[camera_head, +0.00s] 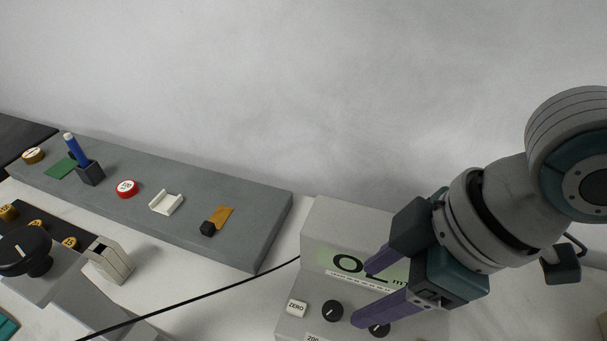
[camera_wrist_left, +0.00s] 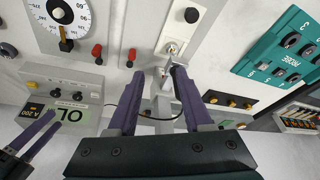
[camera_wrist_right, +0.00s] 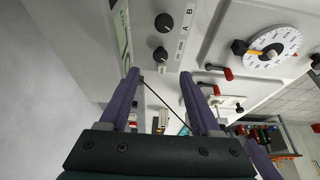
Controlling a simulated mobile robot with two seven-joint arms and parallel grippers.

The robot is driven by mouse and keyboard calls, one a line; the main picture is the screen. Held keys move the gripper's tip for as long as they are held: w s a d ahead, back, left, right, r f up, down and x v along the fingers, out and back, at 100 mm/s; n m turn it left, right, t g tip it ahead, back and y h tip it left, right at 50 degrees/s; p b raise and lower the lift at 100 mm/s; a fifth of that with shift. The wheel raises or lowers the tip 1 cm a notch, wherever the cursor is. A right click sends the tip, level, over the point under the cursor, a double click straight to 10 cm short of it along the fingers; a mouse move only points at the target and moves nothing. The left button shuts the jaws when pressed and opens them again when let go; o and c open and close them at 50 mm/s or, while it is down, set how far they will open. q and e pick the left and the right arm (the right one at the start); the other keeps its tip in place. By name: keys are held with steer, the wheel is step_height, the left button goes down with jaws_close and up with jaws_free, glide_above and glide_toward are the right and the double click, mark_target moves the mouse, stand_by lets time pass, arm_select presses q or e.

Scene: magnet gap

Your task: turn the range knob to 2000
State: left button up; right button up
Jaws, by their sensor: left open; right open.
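The grey meter (camera_head: 313,240) stands at the lower middle of the head view; its green display (camera_head: 342,262) reads OL. My right gripper (camera_head: 362,293) is open and empty over the meter, covering part of the display.
A white ZERO button (camera_head: 297,308) is beside the knobs. A grey shelf (camera_head: 262,225) holding small items stands left of the meter. A black cable (camera_head: 215,293) runs towards the meter. A white dial (camera_wrist_left: 60,15) and a teal box (camera_wrist_left: 275,50) show in the left wrist view.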

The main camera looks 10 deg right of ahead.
mark_target(334, 310)
steer(key=b+x, duration=0.1)
steer(key=x, duration=0.5)
steer(key=shift+a+f, duration=0.2)
steer(key=shift+w+a+f+b, duration=0.2)
steer(key=shift+f+b, duration=0.15)
steer(key=shift+f, duration=0.2)
jaws_close()
